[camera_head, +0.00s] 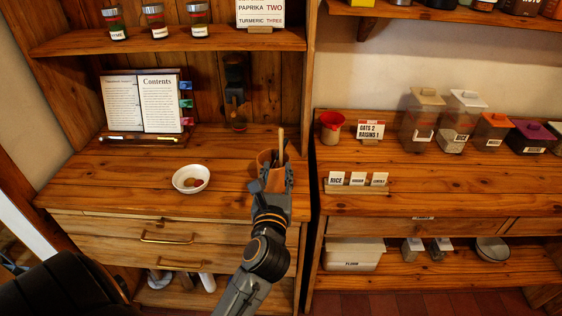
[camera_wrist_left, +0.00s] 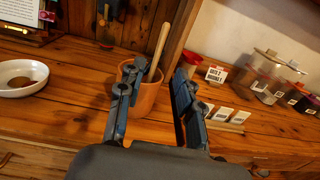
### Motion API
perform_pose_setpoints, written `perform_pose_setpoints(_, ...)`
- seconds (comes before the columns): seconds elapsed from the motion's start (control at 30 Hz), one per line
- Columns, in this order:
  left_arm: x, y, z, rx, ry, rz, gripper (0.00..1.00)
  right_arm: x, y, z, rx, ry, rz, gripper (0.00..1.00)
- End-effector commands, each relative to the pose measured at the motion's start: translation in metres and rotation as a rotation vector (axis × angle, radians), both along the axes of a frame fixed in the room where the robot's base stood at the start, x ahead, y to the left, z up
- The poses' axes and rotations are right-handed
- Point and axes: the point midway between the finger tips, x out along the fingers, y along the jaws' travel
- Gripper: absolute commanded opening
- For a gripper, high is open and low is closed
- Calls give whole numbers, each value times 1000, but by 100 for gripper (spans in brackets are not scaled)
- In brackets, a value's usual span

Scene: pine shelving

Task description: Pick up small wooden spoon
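A wooden spoon (camera_head: 281,141) stands in a terracotta pot (camera_head: 265,158) near the right end of the left counter. Only its thin handle shows above the rim; the lower part is hidden in the pot. In the left wrist view the spoon handle (camera_wrist_left: 159,46) leans slightly right out of the pot (camera_wrist_left: 148,98). My left gripper (camera_head: 273,178) is in front of the pot and covers part of it. In the left wrist view its two fingers (camera_wrist_left: 161,72) are apart, with the pot and spoon beyond them. Nothing is held between them. My right gripper is not in view.
A white bowl (camera_head: 191,179) with small items sits left of the pot. An open book on a stand (camera_head: 142,103) and a dark grinder-like object (camera_head: 236,95) stand behind. A wooden upright (camera_head: 300,150) rises close on the right. Labelled cards (camera_head: 358,180) and jars occupy the right counter.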

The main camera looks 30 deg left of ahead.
Motion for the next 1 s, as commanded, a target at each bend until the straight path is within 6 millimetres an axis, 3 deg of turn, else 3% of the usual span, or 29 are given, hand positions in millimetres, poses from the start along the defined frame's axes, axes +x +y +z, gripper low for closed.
perform_pose_setpoints(0.3,53,30,3,6,-1,1,35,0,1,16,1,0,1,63)
perform_pose_setpoints(1.0,111,62,1,7,-2,0,35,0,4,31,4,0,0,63)
